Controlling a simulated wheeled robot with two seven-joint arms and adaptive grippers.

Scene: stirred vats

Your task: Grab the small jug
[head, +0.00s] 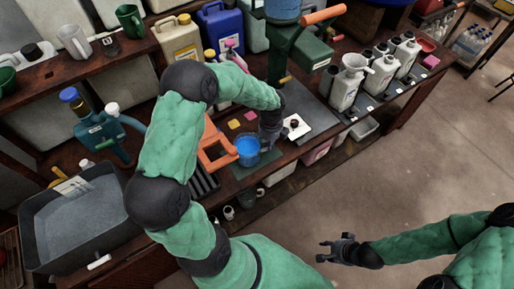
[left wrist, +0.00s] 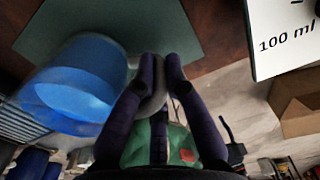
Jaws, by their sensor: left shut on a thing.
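The small jug (head: 248,151) is a clear vessel with blue in it, on a dark green mat (head: 238,171) at the bench's front edge. In the left wrist view the jug (left wrist: 75,88) fills the left side. My left gripper (head: 267,138) is at the jug's right side. In the left wrist view the fingertips of my left gripper (left wrist: 160,66) are closed around a greyish curved piece beside the jug, which looks like its handle. Their grip is partly hidden. My right gripper (head: 338,246) is open and empty, over the floor.
An orange frame (head: 215,152) stands just left of the jug. A white card (head: 297,127) lies to the right, and a green press-like stand (head: 296,52) rises behind. White bottles (head: 347,86) line the right. A grey tub (head: 80,215) is far left.

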